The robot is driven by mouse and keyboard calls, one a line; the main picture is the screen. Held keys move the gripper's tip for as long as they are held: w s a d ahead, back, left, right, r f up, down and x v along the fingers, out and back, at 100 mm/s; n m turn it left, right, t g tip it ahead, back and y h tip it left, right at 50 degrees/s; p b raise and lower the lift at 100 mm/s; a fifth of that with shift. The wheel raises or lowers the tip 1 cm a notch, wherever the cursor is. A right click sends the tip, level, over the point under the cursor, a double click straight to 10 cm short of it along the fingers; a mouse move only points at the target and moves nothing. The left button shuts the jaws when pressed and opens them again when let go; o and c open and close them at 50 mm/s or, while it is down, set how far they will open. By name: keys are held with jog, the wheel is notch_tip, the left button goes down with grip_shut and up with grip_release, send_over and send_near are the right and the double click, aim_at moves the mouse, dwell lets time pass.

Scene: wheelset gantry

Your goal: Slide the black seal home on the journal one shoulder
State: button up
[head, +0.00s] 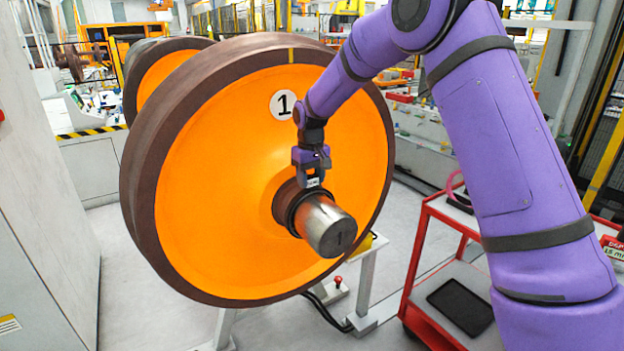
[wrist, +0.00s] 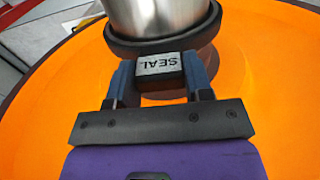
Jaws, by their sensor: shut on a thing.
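The orange wheel (head: 220,190) marked 1 faces me, with the steel journal (head: 328,228) sticking out of its hub. The black seal (head: 294,210) is a ring around the journal near its inner end, beside the brown shoulder (head: 285,198). In the wrist view the seal (wrist: 165,47) circles the journal (wrist: 160,15), and its block labelled SEAL (wrist: 160,72) sits between my blue fingers. My gripper (head: 312,178) comes from above and is shut on this block. Part of the brown shoulder (wrist: 205,62) shows beyond the seal; any remaining gap is hard to judge.
A red cart (head: 425,265) with a black mat (head: 460,305) stands at the right. A stand (head: 365,285) with a red knob and black cables is below the wheel. A second wheel (head: 165,70) is behind. Grey floor lies open below.

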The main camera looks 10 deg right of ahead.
jog(key=shift+w+a, duration=0.2)
jog(key=shift+w, duration=0.4)
jog(key=shift+w+a, duration=0.2)
jog(key=shift+w, duration=0.4)
jog(key=o, duration=1)
jog(key=shift+o, duration=0.2)
jog(key=shift+r, duration=0.1)
notch_tip(320, 180, up, 11)
jog(key=shift+f, duration=0.2)
